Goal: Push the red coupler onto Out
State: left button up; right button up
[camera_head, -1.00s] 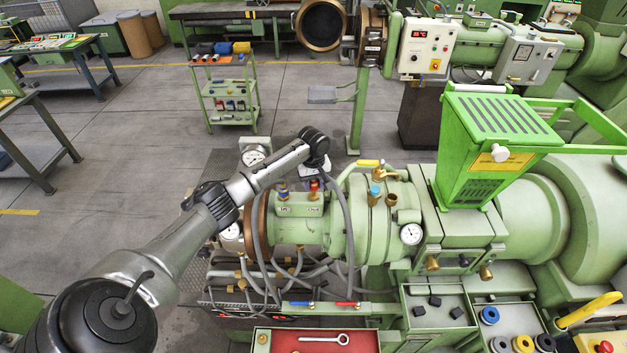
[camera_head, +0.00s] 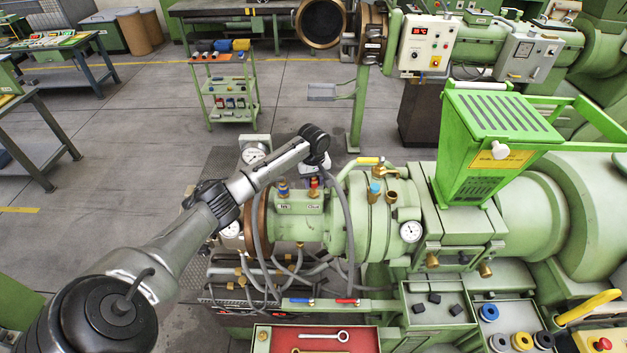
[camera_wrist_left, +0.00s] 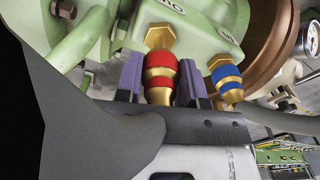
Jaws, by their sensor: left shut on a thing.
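The red coupler (camera_wrist_left: 158,80), with red bands and brass ends, sits between the two purple fingers of my left gripper (camera_wrist_left: 160,82) in the left wrist view. The gripper is shut on it. The coupler is in line with a brass hex fitting (camera_wrist_left: 160,37) on the green block and appears to meet it; I cannot tell how deeply it is seated. The block's label is partly cut off. In the head view the red coupler (camera_head: 314,183) shows just below my left gripper (camera_head: 316,166), whose fingers are mostly hidden. My right gripper is out of view.
A blue-banded coupler (camera_wrist_left: 225,78) on its own brass fitting stands close beside the gripper. Grey hoses (camera_head: 345,215) hang around the extruder head. A yellow-handled valve (camera_head: 370,161) and gauge (camera_head: 410,231) are to the right. A red tray (camera_head: 375,340) with wrenches lies in front.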

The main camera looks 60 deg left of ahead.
pick_arm(q)
jog(key=shift+f, duration=0.25)
dwell(0.4)
jog(key=shift+f, duration=0.35)
jog(key=shift+f, duration=0.7)
dwell(0.8)
jog(key=o, duration=1.1)
jog(key=shift+c, duration=0.2)
jog(key=shift+r, duration=4)
